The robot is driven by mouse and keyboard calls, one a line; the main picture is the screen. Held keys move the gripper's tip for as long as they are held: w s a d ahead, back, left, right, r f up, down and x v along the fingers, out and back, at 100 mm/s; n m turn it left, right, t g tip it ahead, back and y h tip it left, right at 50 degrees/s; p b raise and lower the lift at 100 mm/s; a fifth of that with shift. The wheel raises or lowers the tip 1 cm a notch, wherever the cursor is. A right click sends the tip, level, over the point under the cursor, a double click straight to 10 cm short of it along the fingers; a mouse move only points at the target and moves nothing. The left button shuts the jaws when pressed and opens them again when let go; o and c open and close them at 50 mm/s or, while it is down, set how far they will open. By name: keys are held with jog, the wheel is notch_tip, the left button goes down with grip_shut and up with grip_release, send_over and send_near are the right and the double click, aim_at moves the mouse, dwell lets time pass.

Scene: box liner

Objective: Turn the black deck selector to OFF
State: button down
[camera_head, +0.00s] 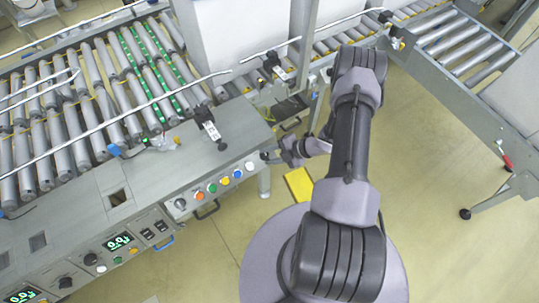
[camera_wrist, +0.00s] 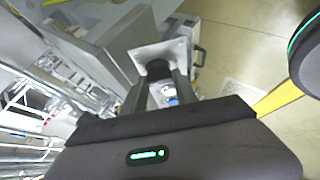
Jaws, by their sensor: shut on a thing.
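The black deck selector (camera_wrist: 158,69) is a round dark knob on a pale square plate (camera_wrist: 176,52) at the end of the console. In the wrist view it sits between the tips of my gripper (camera_wrist: 159,82), which is shut on it. In the head view my gripper (camera_head: 273,158) reaches the right end of the grey console (camera_head: 235,125), and the dark selector (camera_head: 264,156) is barely visible there. The fingers hide the knob's sides. Its pointer and any OFF marking cannot be read.
The console front has coloured buttons (camera_head: 211,187), other dark knobs (camera_head: 90,259) and green displays (camera_head: 118,241). A roller conveyor (camera_head: 100,90) runs behind it, and another stands at the upper right (camera_head: 455,40). A yellow floor patch (camera_head: 299,184) lies below my arm. Floor at right is open.

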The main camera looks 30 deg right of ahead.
jog(key=c, duration=1)
grip_release()
jog(key=shift+o, duration=0.2)
